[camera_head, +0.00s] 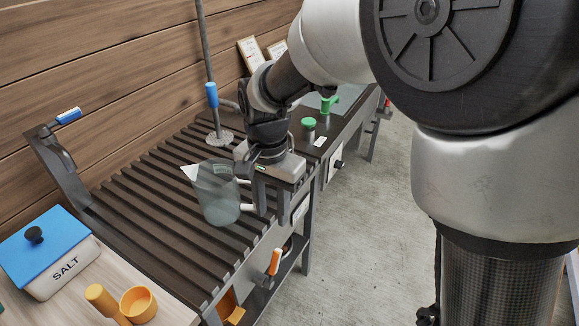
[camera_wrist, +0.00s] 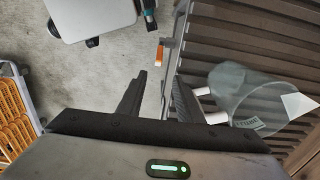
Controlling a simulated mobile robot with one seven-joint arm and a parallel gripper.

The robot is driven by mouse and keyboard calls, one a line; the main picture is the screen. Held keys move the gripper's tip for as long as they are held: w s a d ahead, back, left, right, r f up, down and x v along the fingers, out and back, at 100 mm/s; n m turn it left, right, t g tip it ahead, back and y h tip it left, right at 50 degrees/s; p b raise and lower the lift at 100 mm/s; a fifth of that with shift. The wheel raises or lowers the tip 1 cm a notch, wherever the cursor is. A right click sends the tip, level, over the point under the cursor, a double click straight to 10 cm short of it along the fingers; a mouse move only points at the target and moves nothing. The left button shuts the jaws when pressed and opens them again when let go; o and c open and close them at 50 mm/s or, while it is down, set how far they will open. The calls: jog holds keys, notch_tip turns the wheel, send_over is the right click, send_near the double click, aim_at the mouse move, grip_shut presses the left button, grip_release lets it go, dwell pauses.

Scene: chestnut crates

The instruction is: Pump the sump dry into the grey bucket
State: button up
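My gripper (camera_wrist: 155,85) is open, with clear space between its two dark fingers in the wrist view. It hangs at the bench's front edge in the head view (camera_head: 258,190). A grey see-through jug (camera_head: 213,195) stands upright on the slatted bench, just left of my gripper. In the wrist view the jug (camera_wrist: 255,95) is to the right, its two pale handle stubs reaching behind the right finger; the handle's outer part is hidden, and I cannot tell if they touch. A blue-handled lever (camera_head: 68,117) rises at the bench's left end. I cannot identify a sump or grey bucket.
The slatted bench (camera_head: 160,185) has free room left of the jug. A pole with a blue grip (camera_head: 211,95) stands behind. A blue-lidded salt box (camera_head: 70,277) and yellow cup (camera_head: 138,304) are front left. An orange handle (camera_head: 275,262) sticks out from the bench front.

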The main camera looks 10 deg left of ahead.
aim_at(275, 254)
notch_tip(275, 254, down, 17)
jog(key=b, duration=0.4)
jog(key=shift+s+d+f, duration=0.1)
grip_shut()
